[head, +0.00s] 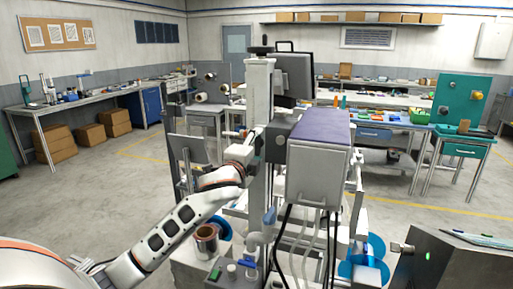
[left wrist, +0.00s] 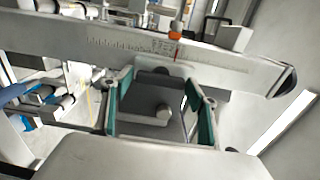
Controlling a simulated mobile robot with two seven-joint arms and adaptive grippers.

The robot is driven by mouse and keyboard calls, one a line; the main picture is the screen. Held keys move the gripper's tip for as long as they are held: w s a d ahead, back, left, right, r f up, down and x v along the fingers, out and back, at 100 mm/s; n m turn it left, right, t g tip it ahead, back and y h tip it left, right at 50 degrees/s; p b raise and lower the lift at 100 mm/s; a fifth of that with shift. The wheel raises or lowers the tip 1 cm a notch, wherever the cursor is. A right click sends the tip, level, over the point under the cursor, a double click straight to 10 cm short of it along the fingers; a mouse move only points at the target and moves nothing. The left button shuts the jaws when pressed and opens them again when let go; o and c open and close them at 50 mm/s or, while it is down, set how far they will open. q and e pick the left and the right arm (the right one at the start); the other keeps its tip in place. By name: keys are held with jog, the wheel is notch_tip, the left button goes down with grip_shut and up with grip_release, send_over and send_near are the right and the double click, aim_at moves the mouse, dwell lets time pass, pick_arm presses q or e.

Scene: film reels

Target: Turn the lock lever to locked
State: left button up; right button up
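My left gripper (head: 254,137) reaches from the left to the upright light-grey column (head: 260,95) of the machine in the middle. In the left wrist view my left gripper (left wrist: 160,80) is open, its teal-padded fingers spread apart. A pale bar with a printed scale (left wrist: 110,43) and a red mark runs across just beyond the fingertips. No finger visibly grips anything. My right gripper is not in view.
A grey box with a purple top (head: 320,127) stands right of the column, with hoses below it. A copper-coloured reel (head: 206,238) sits low at the front. A dark monitor (head: 293,75) is behind. Open floor (head: 100,190) lies to the left.

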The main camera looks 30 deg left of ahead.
pick_arm(q)
jog(key=v, duration=1.2)
dwell(0.3)
jog(key=s+d+f+n+g+h, duration=0.1)
jog(key=d+f, duration=0.2)
jog(key=f, duration=0.6)
jog(key=s+d+f+n+g+h, duration=0.1)
jog(key=d+f+n+g+h, duration=0.1)
jog(key=f, duration=0.8)
jog(key=s+d+f+n+g+h, duration=0.1)
jog(key=d+f, duration=0.2)
jog(key=f, duration=0.6)
jog(key=s+d+f+n+g+h, duration=0.1)
jog(key=s+d+f+n, duration=0.2)
jog(key=s+f, duration=0.7)
jog(key=s+d+f+n+g+h, duration=0.1)
jog(key=s+d+f+n, duration=0.3)
jog(key=s+f, duration=0.6)
notch_tip(320, 180, down, 3)
jog(key=d+g, duration=0.1)
jog(key=d, duration=0.1)
jog(key=shift+s+d+f, duration=0.2)
jog(key=shift+s+d, duration=0.05)
jog(key=shift+s, duration=0.05)
